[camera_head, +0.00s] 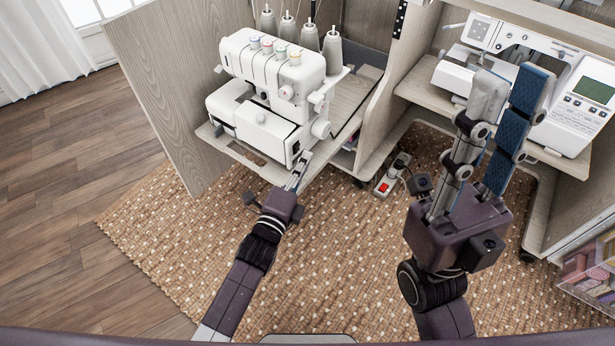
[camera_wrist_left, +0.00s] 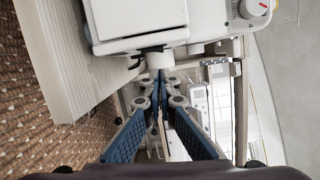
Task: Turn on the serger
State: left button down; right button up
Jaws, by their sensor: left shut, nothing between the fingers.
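The white serger (camera_head: 262,120) stands on the shelf at the left of the cabinet, with colored tension dials on top and a handwheel (camera_head: 321,129) on its right side. My left gripper (camera_head: 302,160) is shut and empty, with its tips close to the serger's lower right side. In the left wrist view the serger (camera_wrist_left: 140,18) fills the top, and the tips of the left gripper (camera_wrist_left: 160,76) point at its lower part. I cannot tell whether they touch it. The power switch is not clearly visible. My right gripper (camera_head: 509,92) is open and empty, in front of the sewing machine.
A white sewing machine (camera_head: 590,125) with a screen stands on the right shelf. Thread cones (camera_head: 310,38) stand behind the serger. A power strip (camera_head: 390,178) lies on the woven rug (camera_head: 345,235). A clear bin (camera_head: 590,270) is at the right edge. The rug between the arms is clear.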

pick_arm(q)
jog(key=shift+w+a+r, duration=0.25)
jog(key=shift+w+a, duration=0.25)
jog(key=shift+a, duration=0.2)
